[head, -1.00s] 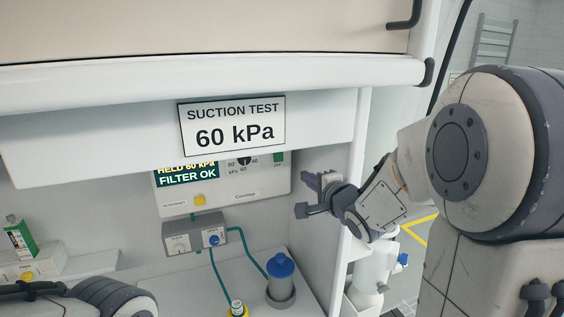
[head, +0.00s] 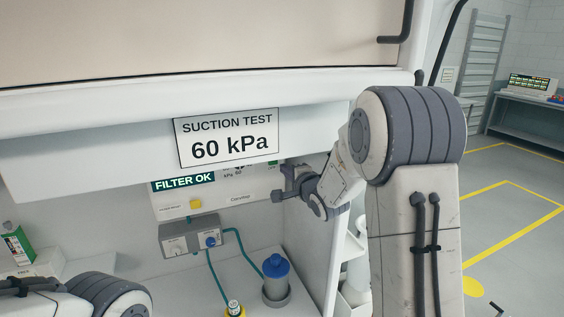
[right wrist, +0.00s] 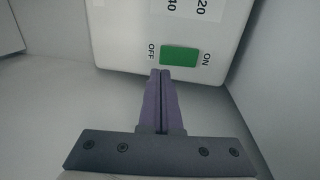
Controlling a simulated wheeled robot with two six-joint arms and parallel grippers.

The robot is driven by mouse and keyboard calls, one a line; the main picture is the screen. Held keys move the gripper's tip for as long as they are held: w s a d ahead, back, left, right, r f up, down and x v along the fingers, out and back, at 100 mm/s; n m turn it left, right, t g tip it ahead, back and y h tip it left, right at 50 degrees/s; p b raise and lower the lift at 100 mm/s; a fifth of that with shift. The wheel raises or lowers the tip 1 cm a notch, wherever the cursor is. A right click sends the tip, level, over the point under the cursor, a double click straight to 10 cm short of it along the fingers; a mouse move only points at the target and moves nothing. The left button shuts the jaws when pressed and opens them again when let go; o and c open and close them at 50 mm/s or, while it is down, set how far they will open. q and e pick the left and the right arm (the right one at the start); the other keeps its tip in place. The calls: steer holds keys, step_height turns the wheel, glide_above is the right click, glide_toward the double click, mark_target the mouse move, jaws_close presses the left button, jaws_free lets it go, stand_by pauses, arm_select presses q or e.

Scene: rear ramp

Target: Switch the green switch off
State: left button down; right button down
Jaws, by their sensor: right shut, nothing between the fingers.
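The green switch (right wrist: 180,56) sits on the white panel (right wrist: 135,35), with OFF printed to its left and ON to its right in the right wrist view. In the head view the right gripper (head: 277,182) is at the right end of the suction panel (head: 230,196). My left gripper is out of view.
An overhang with a SUCTION TEST 60 kPa sign (head: 227,138) covers the panel's top. A side wall (head: 318,235) stands close to the right of the panel. Below are a blue-capped canister (head: 276,280), teal tubes and a grey regulator box (head: 175,246).

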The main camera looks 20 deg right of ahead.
mark_target(277, 164)
steer(key=shift+w+f+p, duration=0.15)
steer(key=shift+w+p, duration=0.25)
steer(key=shift+w, duration=0.55)
steer(key=shift+w+f+p, duration=0.1)
steer(key=shift+w+p, duration=0.25)
steer(key=shift+w, duration=0.55)
steer(key=shift+f, duration=0.1)
